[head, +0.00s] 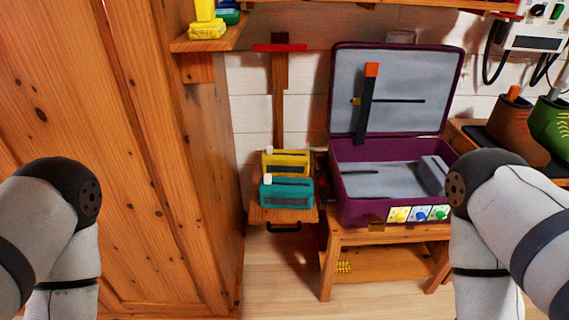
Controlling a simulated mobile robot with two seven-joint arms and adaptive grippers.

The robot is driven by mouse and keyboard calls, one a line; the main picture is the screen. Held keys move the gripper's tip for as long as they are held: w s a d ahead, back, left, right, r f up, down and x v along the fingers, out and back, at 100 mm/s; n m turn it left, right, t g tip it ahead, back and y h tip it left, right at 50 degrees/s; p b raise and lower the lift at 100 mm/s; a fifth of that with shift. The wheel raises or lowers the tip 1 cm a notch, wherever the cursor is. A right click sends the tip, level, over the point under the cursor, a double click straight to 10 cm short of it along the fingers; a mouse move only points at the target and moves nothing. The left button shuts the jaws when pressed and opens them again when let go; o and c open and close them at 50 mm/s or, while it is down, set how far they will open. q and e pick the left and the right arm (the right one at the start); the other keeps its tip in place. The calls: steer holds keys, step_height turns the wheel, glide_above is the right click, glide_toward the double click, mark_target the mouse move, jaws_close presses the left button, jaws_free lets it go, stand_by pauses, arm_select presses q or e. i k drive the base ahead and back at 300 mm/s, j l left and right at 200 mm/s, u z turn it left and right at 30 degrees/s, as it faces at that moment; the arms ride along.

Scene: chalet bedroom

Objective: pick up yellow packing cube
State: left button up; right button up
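A yellow packing cube (286,157) with a dark strip along its top stands on a small wooden shelf (262,214). A teal packing cube (286,196) stands right in front of it and hides its lower part. A purple suitcase (339,213) with a grey lining stands open on a wooden bench to the right. Only links of my two arms show, at the left and right sides of the head view. Both grippers are out of view, and neither arm is near the yellow cube.
A large wooden wardrobe (165,150) fills the left side. A wooden bench (334,252) carries the suitcase. Yellow, blue and green items (207,31) sit on a shelf at the top. Boots (513,125) stand on a rack at the right. Floor (275,275) shows below the small shelf.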

mark_target(282, 162)
steer(key=i+l, duration=0.35)
steer(key=i, duration=0.15)
steer(key=i+l, duration=0.35)
steer(key=i+j, duration=0.1)
steer(key=i, duration=0.2)
steer(key=i+j, duration=0.15)
steer(key=i, duration=0.15)
